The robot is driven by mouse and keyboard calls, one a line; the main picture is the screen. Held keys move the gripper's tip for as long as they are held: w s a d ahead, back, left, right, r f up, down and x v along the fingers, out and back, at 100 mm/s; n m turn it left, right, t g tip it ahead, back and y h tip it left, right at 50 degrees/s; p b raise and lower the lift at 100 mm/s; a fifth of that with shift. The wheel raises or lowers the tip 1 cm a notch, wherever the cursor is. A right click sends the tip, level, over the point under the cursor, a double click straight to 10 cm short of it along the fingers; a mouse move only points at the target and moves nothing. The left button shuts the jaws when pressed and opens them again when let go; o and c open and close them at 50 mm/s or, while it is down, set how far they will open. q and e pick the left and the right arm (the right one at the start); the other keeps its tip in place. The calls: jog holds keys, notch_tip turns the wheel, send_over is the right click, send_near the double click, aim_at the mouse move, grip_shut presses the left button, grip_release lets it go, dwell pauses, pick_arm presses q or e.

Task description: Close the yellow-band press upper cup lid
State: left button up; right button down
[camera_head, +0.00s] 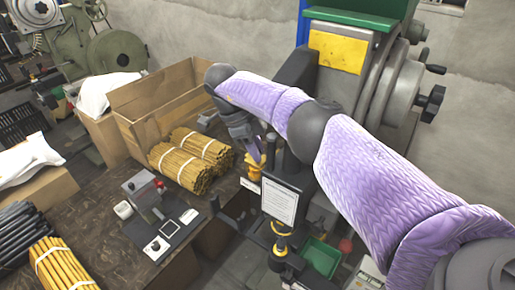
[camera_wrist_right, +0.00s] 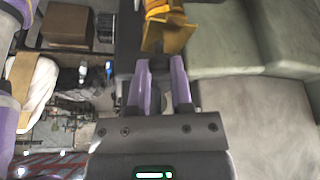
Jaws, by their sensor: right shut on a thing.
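The black press (camera_head: 290,180) stands at the table's right edge, with a white label on its front and a yellow band (camera_head: 281,246) low down. A yellow-orange part (camera_head: 253,170), which looks like the upper cup lid, sits at the press's upper left; it also shows at the top of the right wrist view (camera_wrist_right: 172,36). My right gripper (camera_head: 251,152) reaches down to it from above, its purple fingers (camera_wrist_right: 161,62) shut on its near edge. The wrist and forearm hide part of the press. Whether the lid is tilted or flat is unclear. My left gripper is out of view.
Bundles of yellow rods (camera_head: 180,165) lie on the dark table beside an open cardboard box (camera_head: 160,95). A small control panel (camera_head: 155,215) sits near the table's edge. A green bin (camera_head: 320,258) is low at the right. A large green-and-grey machine (camera_head: 350,20) stands behind my arm.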

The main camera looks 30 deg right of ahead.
dwell(0.4)
jog(key=c, duration=0.5)
grip_release()
jog(key=shift+a, duration=0.1)
jog(key=shift+r, duration=0.1)
